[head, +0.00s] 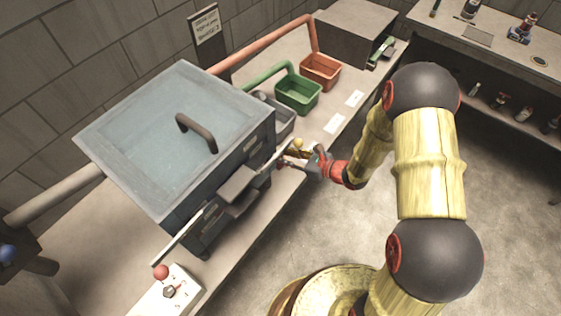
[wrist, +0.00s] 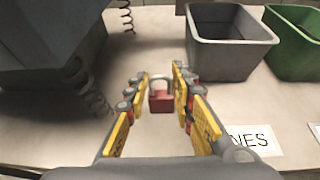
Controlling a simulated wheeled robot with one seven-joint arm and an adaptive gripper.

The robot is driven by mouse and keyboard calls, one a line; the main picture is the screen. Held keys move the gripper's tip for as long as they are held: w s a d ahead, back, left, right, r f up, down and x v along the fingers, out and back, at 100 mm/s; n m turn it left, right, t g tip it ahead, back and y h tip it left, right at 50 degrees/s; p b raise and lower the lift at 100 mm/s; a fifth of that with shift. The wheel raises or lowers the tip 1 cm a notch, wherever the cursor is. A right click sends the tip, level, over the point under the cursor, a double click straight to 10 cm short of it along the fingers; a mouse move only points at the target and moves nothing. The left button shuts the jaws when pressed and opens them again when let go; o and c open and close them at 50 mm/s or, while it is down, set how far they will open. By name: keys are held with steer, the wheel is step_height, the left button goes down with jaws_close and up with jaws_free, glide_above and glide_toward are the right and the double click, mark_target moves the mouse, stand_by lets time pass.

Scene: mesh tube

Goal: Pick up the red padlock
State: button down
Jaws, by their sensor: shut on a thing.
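The red padlock (wrist: 161,100) with its grey shackle shows in the middle of the wrist view. It sits between the two yellow-and-grey fingers of my gripper (wrist: 159,84), which is shut on it. In the head view my gripper (head: 299,157) is low over the bench edge, just right of the big blue-grey box. I cannot make out the padlock clearly in the head view. The wrist view does not show clearly whether the padlock touches the bench.
The blue-grey box (head: 180,125) with a handled lid stands left of my gripper. Grey (wrist: 225,50), green (head: 298,95) and red bins (head: 320,71) stand along the bench, with white labels before them. Coil springs (wrist: 97,100) hang near the box. Open floor lies right.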

stand_by(0.4)
steer(key=shift+r, duration=0.55)
steer(key=s+d+r+p, duration=0.2)
steer(key=s+d+p, duration=0.2)
steer(key=s+d, duration=0.6)
steer(key=d, duration=0.4)
steer(key=shift+s+d+r+p, duration=0.15)
steer(key=shift+s+d+p, duration=0.15)
